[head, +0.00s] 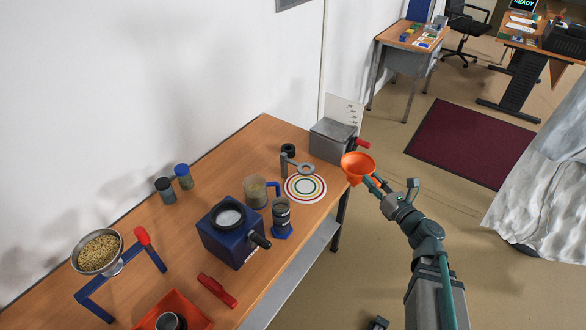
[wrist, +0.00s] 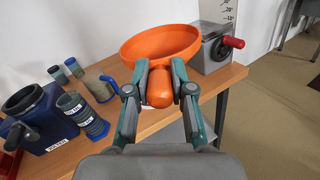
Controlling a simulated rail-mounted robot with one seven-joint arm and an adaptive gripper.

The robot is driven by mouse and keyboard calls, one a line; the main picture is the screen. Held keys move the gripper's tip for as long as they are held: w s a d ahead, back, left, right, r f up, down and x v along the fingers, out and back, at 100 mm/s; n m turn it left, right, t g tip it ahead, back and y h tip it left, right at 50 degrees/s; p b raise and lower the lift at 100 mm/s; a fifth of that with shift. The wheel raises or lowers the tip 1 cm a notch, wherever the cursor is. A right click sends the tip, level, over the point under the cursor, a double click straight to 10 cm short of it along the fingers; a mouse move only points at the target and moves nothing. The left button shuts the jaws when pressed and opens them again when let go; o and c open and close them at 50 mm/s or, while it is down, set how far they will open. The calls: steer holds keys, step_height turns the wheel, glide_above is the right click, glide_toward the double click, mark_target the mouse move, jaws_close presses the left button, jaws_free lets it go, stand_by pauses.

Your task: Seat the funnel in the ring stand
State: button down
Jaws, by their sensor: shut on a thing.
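The orange funnel (head: 358,165) is held by my gripper (head: 374,186) just off the right edge of the wooden bench, wide mouth up. In the wrist view the funnel (wrist: 160,42) sits between both fingers of my gripper (wrist: 160,88), which are shut on its lower part. The ring stand (head: 302,168) is on the bench, left of the funnel, with a dark grey ring on an arm from a short post. The ring looks empty and lies over the edge of a round target mat (head: 305,189). The ring stand is hidden or unclear behind the funnel in the wrist view.
A grey box with a red-handled crank (head: 332,140) stands behind the ring stand. A blue machine (head: 232,232), a clear jug (head: 256,191) and a grey cylinder on a blue base (head: 281,216) stand to the left.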

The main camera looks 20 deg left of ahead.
steer(key=w+a+b, duration=0.2)
steer(key=a, duration=0.7)
steer(key=w+a+b, duration=0.2)
steer(key=a, duration=0.8)
steer(key=shift+w+t+h, duration=0.3)
steer(key=shift+w+t, duration=0.05)
steer(key=shift+t, duration=0.05)
steer(key=shift+a, duration=0.1)
steer(key=shift+f+b, duration=1.6)
steer(key=shift+b, duration=0.1)
steer(key=shift+f+b, duration=0.1)
steer(key=shift+b, duration=0.2)
steer(key=shift+f+b, duration=0.35)
steer(key=shift+f+b, duration=1.6)
steer(key=shift+f, duration=0.05)
steer(key=c, duration=0.9)
jaws_free()
